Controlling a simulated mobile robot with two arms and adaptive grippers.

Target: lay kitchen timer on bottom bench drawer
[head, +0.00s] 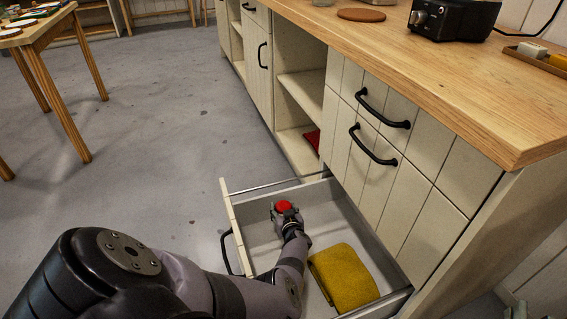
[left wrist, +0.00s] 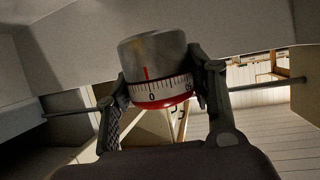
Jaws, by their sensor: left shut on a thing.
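The kitchen timer (left wrist: 158,70) has a grey knob, a white number band and a red body. My left gripper (left wrist: 162,92) is shut on it, one finger on each side. In the head view the red timer (head: 284,206) shows at the end of my left arm, over the inside of the open bottom bench drawer (head: 325,207). The left gripper (head: 286,212) is low in the drawer's far part. I cannot tell whether the timer touches the drawer floor.
A folded mustard cloth (head: 343,277) lies in the near part of the drawer. The bench top (head: 440,65) overhangs on the right, with closed drawers below it. A wooden table (head: 40,35) stands at the far left. Drawer floor is bare beside the timer.

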